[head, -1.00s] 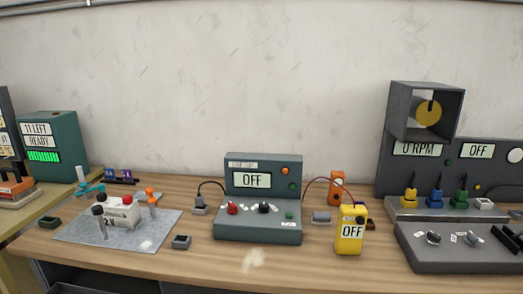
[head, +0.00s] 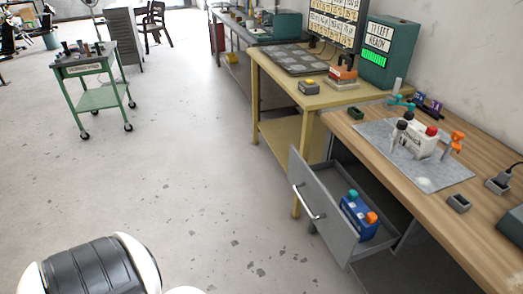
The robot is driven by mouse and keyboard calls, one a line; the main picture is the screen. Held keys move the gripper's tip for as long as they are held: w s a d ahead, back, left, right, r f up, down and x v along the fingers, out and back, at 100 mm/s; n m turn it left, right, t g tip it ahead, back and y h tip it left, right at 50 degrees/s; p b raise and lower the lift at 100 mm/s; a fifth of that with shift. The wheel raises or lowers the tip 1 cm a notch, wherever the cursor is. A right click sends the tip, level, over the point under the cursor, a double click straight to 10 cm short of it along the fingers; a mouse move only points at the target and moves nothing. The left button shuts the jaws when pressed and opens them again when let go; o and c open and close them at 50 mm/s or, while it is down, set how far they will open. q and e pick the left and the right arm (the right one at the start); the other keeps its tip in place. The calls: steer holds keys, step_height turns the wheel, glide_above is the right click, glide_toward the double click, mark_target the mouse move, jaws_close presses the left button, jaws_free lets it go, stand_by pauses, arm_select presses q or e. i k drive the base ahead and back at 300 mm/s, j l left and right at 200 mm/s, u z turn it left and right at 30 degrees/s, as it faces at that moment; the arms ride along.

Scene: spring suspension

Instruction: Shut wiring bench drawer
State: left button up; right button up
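The wiring bench (head: 432,205) has a wood top and stands at the right of the head view. Its grey drawer (head: 331,226) is pulled out on the bench's left side, with a metal bar handle (head: 308,202) on its front panel. A blue box (head: 358,222) with a teal knob and an orange knob sits inside the drawer. Neither of my grippers shows in the view. A white and dark grey part of my own body fills the bottom left corner, clear of the drawer.
A yellow bench (head: 272,72) stands behind the drawer, its near leg close to the drawer front. A grey mat (head: 450,172) with a white battery (head: 421,139) lies on the wood top. A green cart (head: 98,98) stands far left. The floor left of the drawer is free.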

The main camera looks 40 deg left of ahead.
mark_target(320, 187)
steer(key=u, duration=0.95)
